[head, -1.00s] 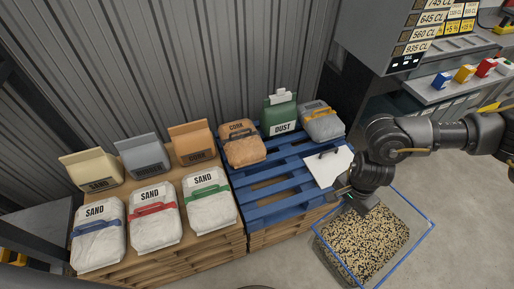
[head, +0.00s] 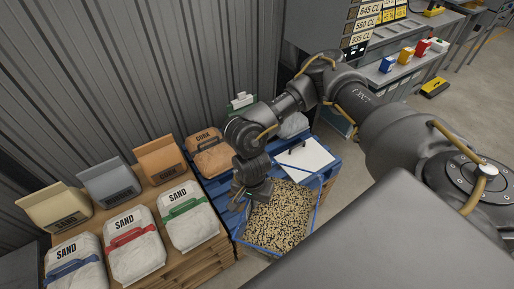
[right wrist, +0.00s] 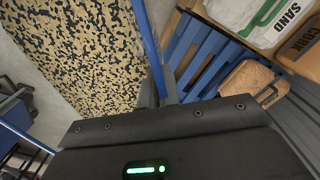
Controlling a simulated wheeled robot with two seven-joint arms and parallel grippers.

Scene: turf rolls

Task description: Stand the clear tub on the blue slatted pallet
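The clear tub (head: 243,243) has a blue rim and holds black-and-tan granules. It hangs at the near side of the blue slatted pallet (head: 222,184), overlapping its front part in the head view; its exact height is unclear. My left gripper is out of view.
Several sand and cork bags fill the wooden pallet (head: 190,262) at left. Bare slats show at the pallet's front left.

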